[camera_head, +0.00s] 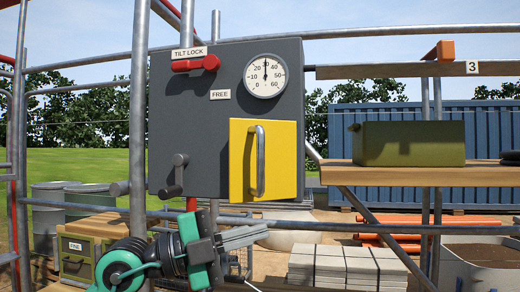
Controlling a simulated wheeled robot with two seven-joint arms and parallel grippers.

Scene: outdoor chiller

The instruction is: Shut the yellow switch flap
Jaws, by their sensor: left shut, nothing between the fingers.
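The yellow switch flap (279,176) is on the lower right of a dark grey control box (205,115). It has a vertical metal bar handle (259,160). A thicker edge shows along its right side; I cannot tell whether it stands slightly off the box. My left gripper (266,232) is shut and empty, just below the flap and in front of the horizontal rail, pointing right. It looks apart from the flap and the handle. My right gripper is not in view.
The box also carries a red tilt lock lever (196,64), a round dial (266,76) and a dark crank (175,178). A metal rail (340,226) runs below the box. A wooden shelf (420,176) with an olive case (408,144) stands to the right.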

